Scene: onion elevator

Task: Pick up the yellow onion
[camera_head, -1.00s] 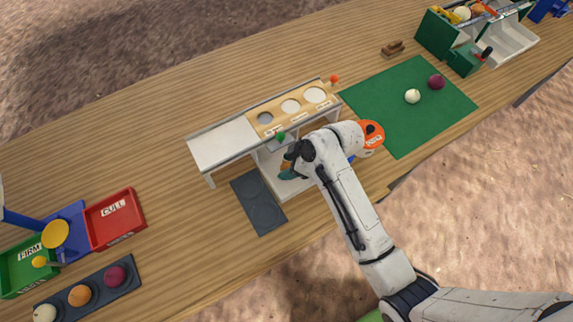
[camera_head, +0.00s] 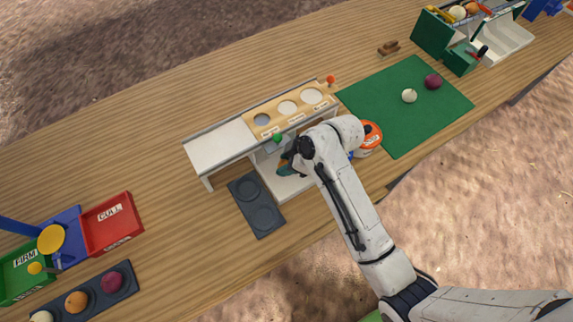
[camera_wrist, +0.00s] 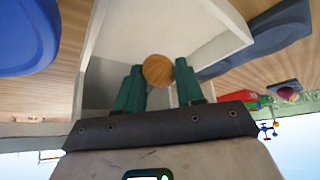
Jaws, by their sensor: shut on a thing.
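In the wrist view the yellow onion (camera_wrist: 157,70), round and brownish gold, sits between the green fingertips of my gripper (camera_wrist: 159,84). The fingers are shut on its two sides. Behind it is the inside of a white bin (camera_wrist: 140,25). In the head view my gripper (camera_head: 285,167) is low at the open front of the white bin (camera_head: 287,187), below the sizing board (camera_head: 265,120). My arm and gripper hide the onion there.
A dark two-well tray (camera_head: 243,190) lies left of the bin. An orange-and-white round object (camera_head: 371,134) stands right of it. A green mat (camera_head: 400,125) carries a white onion (camera_head: 409,96) and a red onion (camera_head: 433,81). A red CULL tray (camera_head: 111,223) is at left.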

